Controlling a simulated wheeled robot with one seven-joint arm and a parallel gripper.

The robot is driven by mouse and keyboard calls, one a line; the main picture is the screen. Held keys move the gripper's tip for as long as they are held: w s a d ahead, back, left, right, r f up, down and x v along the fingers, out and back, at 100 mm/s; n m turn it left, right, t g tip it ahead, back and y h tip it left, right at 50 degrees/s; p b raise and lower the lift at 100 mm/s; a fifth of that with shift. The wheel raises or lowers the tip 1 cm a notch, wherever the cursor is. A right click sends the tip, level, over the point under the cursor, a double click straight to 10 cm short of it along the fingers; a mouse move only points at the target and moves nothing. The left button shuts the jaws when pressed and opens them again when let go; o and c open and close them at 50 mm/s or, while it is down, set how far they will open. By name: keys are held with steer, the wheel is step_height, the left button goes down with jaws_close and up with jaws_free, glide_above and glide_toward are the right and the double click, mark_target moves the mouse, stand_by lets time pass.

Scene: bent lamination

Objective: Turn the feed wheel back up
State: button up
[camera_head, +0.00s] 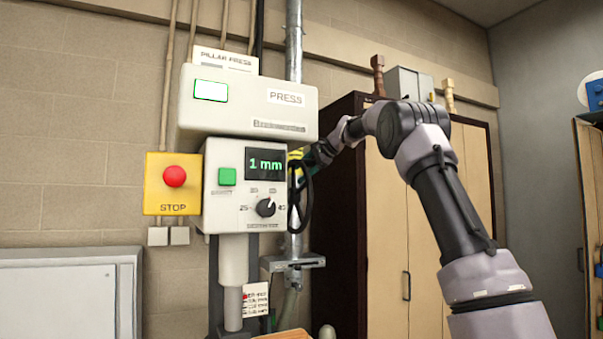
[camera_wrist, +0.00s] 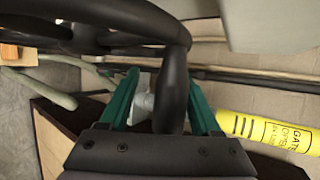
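The black feed wheel (camera_head: 293,198) is on the right side of the pillar press, seen nearly edge-on in the head view. In the wrist view its dark rim and spokes (camera_wrist: 110,15) cross the top left, and its dark handle (camera_wrist: 173,90) points down between my green fingers. My gripper (camera_wrist: 163,78) is open around the handle. The handle is close to the right finger, with a gap on the left; contact is hard to tell. In the head view my gripper (camera_head: 306,164) is at the wheel's upper part, partly hidden. The press display (camera_head: 265,163) reads 1 mm.
A yellow STOP box (camera_head: 173,184) with a red button is left of the press head. A yellow labelled cylinder (camera_wrist: 270,130) lies close to the right of my gripper in the wrist view. A metal pipe (camera_head: 294,45) runs behind the press, and a wooden cabinet (camera_head: 345,200) stands to the right.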

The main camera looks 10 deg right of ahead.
steer(key=v, duration=1)
steer(key=shift+s+d+r, duration=0.15)
steer(key=shift+s+d, duration=0.05)
steer(key=shift+s, duration=0.05)
steer(key=shift+c, duration=0.2)
